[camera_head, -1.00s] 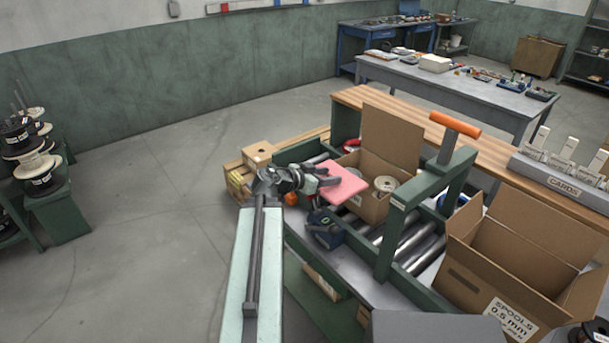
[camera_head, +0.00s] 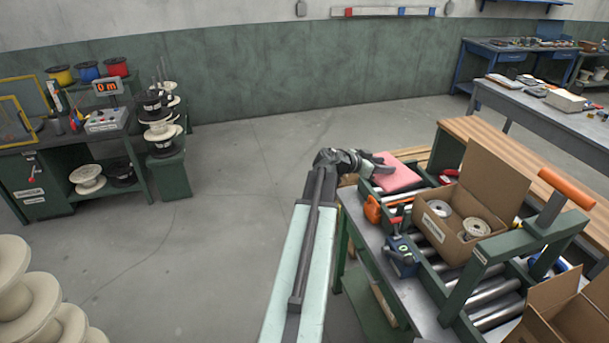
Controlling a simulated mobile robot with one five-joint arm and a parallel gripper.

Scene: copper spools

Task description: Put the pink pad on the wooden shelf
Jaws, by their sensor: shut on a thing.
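The pink pad (camera_head: 399,177) is a flat pink slab in my gripper (camera_head: 382,168). My gripper is shut on its left edge, and one finger shows across its top. The pad is over the far left end of the roller bench, left of the open cardboard box. I cannot tell its exact height above the bench. The wooden shelf (camera_head: 501,138) is a long slatted board behind the bench, to the right of the pad. Its nearer right part is partly hidden by the cardboard box.
The open cardboard box (camera_head: 452,238) holds spools. A green frame with an orange handle (camera_head: 566,188) rises over the rollers. An orange tool (camera_head: 372,209) and a blue device (camera_head: 401,254) lie near the bench's left edge. The floor left of the bench is clear.

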